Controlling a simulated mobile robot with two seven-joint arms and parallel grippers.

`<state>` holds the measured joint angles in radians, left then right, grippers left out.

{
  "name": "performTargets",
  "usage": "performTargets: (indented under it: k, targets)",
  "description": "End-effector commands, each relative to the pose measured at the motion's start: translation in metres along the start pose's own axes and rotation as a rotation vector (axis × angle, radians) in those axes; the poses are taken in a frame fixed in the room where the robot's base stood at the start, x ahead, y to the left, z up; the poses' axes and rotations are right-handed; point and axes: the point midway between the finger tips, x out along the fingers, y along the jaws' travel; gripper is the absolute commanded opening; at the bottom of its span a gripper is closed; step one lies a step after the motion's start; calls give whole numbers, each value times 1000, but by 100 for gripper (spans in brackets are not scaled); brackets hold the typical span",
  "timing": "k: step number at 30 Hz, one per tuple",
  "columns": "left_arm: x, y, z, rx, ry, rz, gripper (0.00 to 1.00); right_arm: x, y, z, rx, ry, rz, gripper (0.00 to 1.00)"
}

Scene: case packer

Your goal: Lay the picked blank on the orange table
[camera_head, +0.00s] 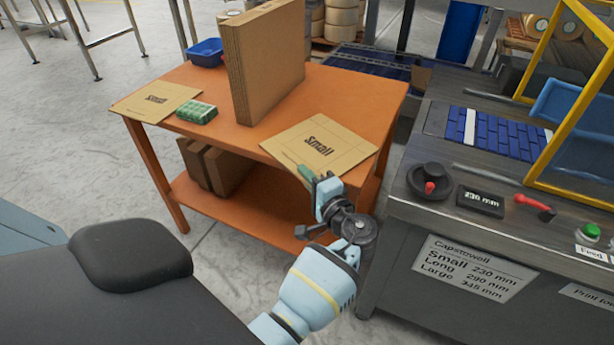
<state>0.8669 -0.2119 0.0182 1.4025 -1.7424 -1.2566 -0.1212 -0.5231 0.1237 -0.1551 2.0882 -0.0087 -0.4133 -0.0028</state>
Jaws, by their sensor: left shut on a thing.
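A flat tan cardboard blank marked "Small" (335,143) is at the front right of the orange table (210,133). It lies about level on or just above the tabletop; I cannot tell whether it touches all over. My left gripper (321,184) is at the blank's near edge, shut on it. The fingertips are partly hidden by the gripper body. A second blank marked "Small" (150,99) lies flat at the table's left end. My right gripper is not in view.
A tall stack of cardboard (263,65) stands mid-table. A green patterned pack (196,112) and blue bin (206,51) are left of it. The machine (410,208) with dial and lever stands close on the right.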

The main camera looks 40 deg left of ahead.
Motion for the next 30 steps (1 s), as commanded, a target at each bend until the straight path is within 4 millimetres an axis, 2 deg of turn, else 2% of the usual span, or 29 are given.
performTargets:
  k: [8, 9, 14, 30]
  targets:
    - [0, 3, 0, 0, 0, -1, 0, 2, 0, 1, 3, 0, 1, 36]
    - [0, 3, 0, 1, 0, 0, 8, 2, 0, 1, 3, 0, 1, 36]
    - [0, 2, 0, 0, 0, 0, 29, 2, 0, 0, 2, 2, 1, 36]
    - [3, -1, 1, 0, 1, 0, 29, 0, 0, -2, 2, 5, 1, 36]
